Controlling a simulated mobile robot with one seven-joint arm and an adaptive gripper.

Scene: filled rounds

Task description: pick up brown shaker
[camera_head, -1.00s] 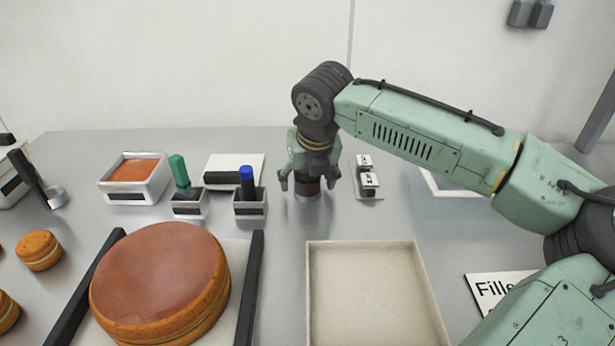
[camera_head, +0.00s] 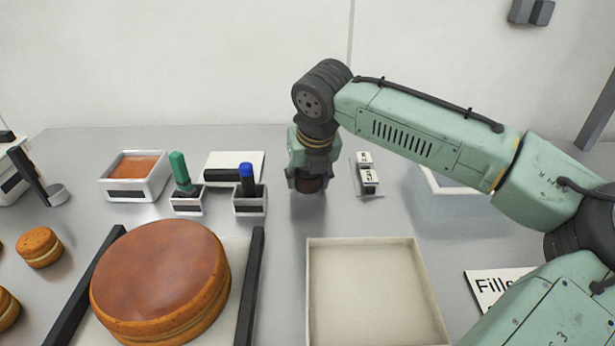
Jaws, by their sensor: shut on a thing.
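The brown shaker (camera_head: 308,185) is a small dark reddish-brown cylinder at the back middle of the grey table. It stands upright directly under my gripper (camera_head: 307,179), which points straight down. My fingers are closed in against its sides. Its upper part is hidden inside the gripper. I cannot tell whether its base still touches the table.
An empty cream tray (camera_head: 428,290) lies in front. A blue marker (camera_head: 247,180) and a green one (camera_head: 180,170) stand in small holders to the left. A small white block stand (camera_head: 367,175) is close on the right. A large round cake (camera_head: 160,275) fills the front left.

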